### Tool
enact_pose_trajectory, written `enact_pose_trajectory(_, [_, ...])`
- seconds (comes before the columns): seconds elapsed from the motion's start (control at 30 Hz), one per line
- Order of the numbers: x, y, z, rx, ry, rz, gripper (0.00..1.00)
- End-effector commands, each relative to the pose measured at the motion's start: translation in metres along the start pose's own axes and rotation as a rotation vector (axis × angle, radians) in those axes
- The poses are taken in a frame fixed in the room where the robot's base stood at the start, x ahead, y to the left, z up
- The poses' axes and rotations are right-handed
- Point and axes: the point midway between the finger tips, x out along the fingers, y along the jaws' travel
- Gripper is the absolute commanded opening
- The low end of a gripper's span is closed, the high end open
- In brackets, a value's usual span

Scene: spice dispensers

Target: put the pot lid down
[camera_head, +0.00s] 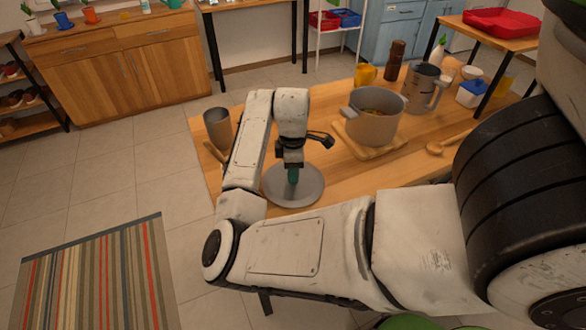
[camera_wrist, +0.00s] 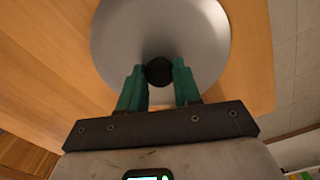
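The grey round pot lid (camera_head: 312,191) is at the table's near left part, level, with its rim close to the front edge. I cannot tell whether it touches the tabletop. My gripper (camera_head: 293,177) points down at the lid's middle. In the wrist view, the green fingers of my gripper (camera_wrist: 160,72) stand on both sides of the lid's black knob (camera_wrist: 160,70) and appear to touch it. The lid (camera_wrist: 115,42) fills the top of that view. The pot (camera_head: 372,124) stands uncovered to the right, with food visible inside.
The pot sits on a wooden board (camera_head: 349,139). A grey cup (camera_head: 217,124) stands at the table's left corner. A wooden spoon (camera_head: 437,148), a grey pitcher (camera_head: 421,86), a yellow mug (camera_head: 365,75) and a brown grinder (camera_head: 395,60) are to the right. Bare wood lies between lid and pot.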

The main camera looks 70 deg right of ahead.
Motion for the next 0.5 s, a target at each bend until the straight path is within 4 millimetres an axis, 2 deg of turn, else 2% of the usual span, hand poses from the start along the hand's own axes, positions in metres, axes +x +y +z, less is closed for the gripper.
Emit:
enact_pose_trajectory(0.03, [-0.0001,0.0,-0.0001,0.0,0.0,0.0,0.38])
enact_pose_trajectory(0.23, [-0.0002,-0.0001,0.0,0.0,0.0,0.0,0.57])
enact_pose_trajectory(0.5, [-0.0011,0.0,-0.0002,0.001,0.001,0.0,0.57])
